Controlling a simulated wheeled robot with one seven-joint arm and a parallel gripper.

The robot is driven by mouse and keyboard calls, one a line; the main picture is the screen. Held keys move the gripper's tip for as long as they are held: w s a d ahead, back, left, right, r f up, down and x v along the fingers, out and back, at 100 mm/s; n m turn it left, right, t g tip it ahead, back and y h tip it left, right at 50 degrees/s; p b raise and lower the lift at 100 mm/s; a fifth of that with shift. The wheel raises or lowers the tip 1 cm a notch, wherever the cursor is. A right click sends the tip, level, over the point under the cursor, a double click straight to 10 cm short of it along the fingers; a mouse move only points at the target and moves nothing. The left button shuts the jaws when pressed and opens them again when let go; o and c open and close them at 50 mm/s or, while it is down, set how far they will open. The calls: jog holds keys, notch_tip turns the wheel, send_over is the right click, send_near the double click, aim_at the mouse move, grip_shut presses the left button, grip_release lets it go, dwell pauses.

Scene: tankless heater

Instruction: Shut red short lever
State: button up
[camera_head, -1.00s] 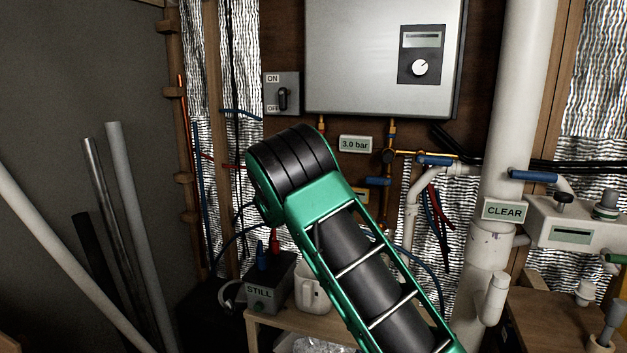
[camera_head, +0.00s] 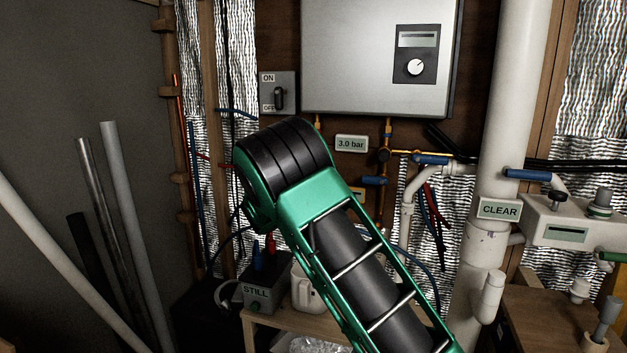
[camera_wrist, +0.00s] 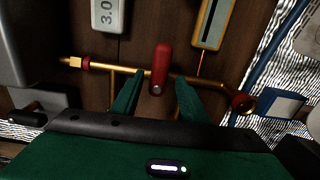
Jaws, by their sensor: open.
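The red short lever (camera_wrist: 160,65) shows in the wrist view, upright in the picture on a thin brass pipe (camera_wrist: 130,71). My gripper (camera_wrist: 159,82) is open, with one green finger to the left of the lever and one to the right. A gap shows between the lever's lower end and each finger, and I cannot tell whether anything touches. In the head view my green arm link covers this place, so neither the lever nor my gripper shows there.
In the head view stand a heater box (camera_head: 375,50), an ON/OFF switch (camera_head: 279,97) and a STILL box (camera_head: 262,291).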

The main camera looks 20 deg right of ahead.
jog(key=v, duration=0.7)
jog(key=shift+s+a, duration=0.15)
jog(key=shift+a, duration=0.1)
jog(key=s+d+f+m+g+y, duration=0.2)
jog(key=s+d+f+m+g, duration=0.25)
jog(key=s+d, duration=0.55)
jog(key=s+d+f+m+g+y, duration=0.1)
jog(key=s+d+f+m+g, duration=0.3)
jog(key=s+d, duration=0.55)
jog(key=s+a+f+m+g+y, duration=0.1)
jog(key=s+a+m+y, duration=0.1)
jog(key=s, duration=1)
jog(key=s+a+f+m+g+y, duration=0.1)
jog(key=s+a+m+g+y, duration=0.1)
jog(key=s+a, duration=0.5)
jog(key=s+a+f+m+g+y, duration=0.2)
jog(key=s+a+m+y, duration=0.2)
jog(key=s, duration=1.4)
jog(key=shift+s+a+y, duration=0.25)
jog(key=shift+y, duration=0.15)
